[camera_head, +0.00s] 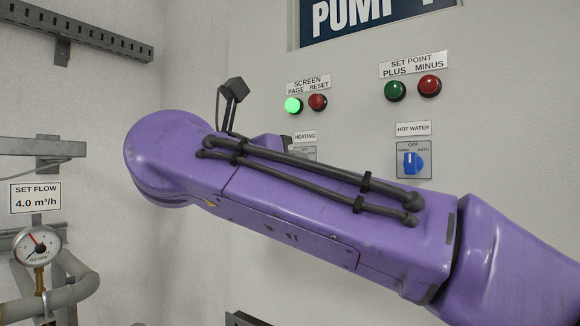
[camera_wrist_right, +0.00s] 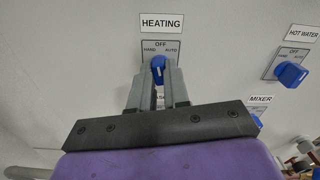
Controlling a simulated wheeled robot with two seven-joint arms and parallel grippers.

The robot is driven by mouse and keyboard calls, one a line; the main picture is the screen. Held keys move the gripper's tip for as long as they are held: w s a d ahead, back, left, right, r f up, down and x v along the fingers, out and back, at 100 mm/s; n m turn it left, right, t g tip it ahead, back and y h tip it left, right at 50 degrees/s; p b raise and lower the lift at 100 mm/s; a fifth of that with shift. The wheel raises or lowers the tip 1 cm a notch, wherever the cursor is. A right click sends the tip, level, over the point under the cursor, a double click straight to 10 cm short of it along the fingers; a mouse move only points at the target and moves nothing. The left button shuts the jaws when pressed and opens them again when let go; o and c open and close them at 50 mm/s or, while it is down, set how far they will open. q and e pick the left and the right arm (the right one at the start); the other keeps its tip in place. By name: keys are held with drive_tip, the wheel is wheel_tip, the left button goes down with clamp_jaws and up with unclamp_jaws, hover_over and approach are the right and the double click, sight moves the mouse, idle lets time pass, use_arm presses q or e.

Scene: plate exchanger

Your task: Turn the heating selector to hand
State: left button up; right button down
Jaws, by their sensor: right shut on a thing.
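The heating selector is a blue knob (camera_wrist_right: 158,64) on a grey plate marked HAND, OFF and AUTO, under the HEATING label (camera_wrist_right: 162,23). My right gripper (camera_wrist_right: 158,74) is shut on this knob, with one grey finger on each side. The knob's upper end shows between the fingertips near OFF, but its exact angle is hard to tell. In the head view my purple right arm hides the knob and the gripper. Only the top of the heating plate (camera_head: 303,152) shows there. My left gripper is not in view.
The hot water selector (camera_head: 413,162) is to the right, its blue knob roughly upright. Above are a lit green button (camera_head: 293,105) and several other buttons. A MIXER label (camera_wrist_right: 261,99) sits lower right. A pressure gauge (camera_head: 38,246) and pipes stand at left.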

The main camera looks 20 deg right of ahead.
drive_tip(key=shift+r+n+p, duration=0.15)
drive_tip(key=shift+n+p, duration=0.05)
drive_tip(key=shift+n, duration=1.4)
drive_tip(key=shift+r+n+p, duration=0.1)
drive_tip(key=shift+n+p, duration=0.1)
drive_tip(key=shift+n, duration=1.4)
drive_tip(key=c, duration=1.1)
unclamp_jaws()
drive_tip(key=shift+w+f, duration=0.1)
drive_tip(key=shift+f, duration=0.05)
